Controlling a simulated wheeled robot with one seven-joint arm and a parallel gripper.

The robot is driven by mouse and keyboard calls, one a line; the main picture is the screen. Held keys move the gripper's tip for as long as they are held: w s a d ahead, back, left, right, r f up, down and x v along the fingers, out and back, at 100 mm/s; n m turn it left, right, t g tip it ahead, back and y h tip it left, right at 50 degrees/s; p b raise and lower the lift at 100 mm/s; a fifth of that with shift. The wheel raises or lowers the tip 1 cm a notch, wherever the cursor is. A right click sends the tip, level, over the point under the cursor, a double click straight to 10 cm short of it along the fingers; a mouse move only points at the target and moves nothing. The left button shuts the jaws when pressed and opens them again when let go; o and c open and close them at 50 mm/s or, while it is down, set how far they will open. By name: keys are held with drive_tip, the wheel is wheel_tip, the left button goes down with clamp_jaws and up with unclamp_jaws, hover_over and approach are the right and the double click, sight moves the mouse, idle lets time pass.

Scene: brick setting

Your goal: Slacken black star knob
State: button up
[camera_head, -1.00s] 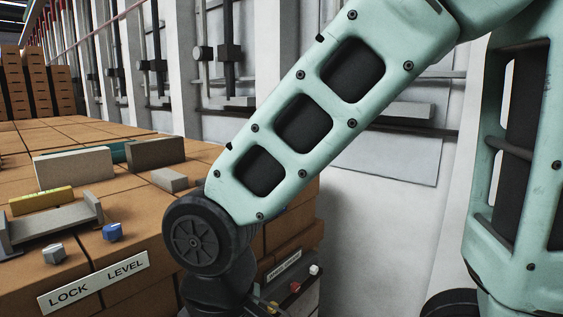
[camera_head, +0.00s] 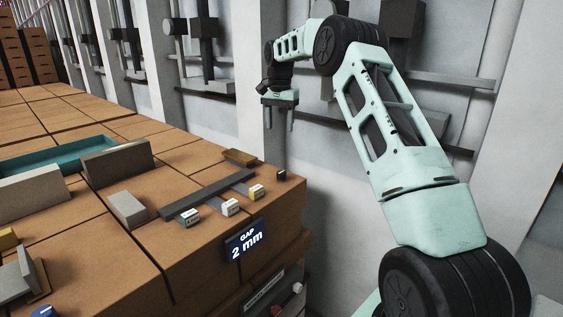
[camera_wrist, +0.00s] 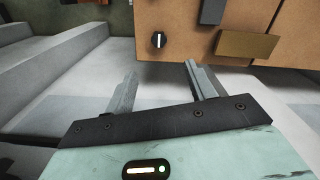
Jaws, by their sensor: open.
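A small dark knob-like piece (camera_head: 282,174) sits near the right corner of the brick-topped bench. In the wrist view it is a round black piece (camera_wrist: 158,40) with a white mark; I cannot make out a star shape. My gripper (camera_head: 279,118) is open and empty, pointing down, above and beyond the bench's right corner. In the wrist view the fingers (camera_wrist: 162,72) are spread apart, with the black piece ahead between their tips and not touched. A dark bar (camera_head: 208,194) lies on the bench, with a brass block (camera_head: 240,157) behind its far end.
Three small labelled blocks (camera_head: 229,207) line the bar's front side. A sign reading "GAP 2 mm" (camera_head: 245,239) is on the bench front. Grey blocks (camera_head: 127,209) and a teal tray (camera_head: 60,157) stand to the left. A pale wall with rails is behind; air around my gripper is free.

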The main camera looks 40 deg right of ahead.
sight(282, 172)
drive_tip(key=f+p, duration=0.1)
drive_tip(key=f, duration=0.4)
drive_tip(key=f+p, duration=0.2)
drive_tip(key=f, duration=0.4)
drive_tip(key=f+p, duration=0.2)
drive_tip(key=f, duration=0.4)
drive_tip(key=shift+d+f, duration=0.15)
drive_tip(key=shift+d, duration=0.2)
drive_tip(key=c, duration=1)
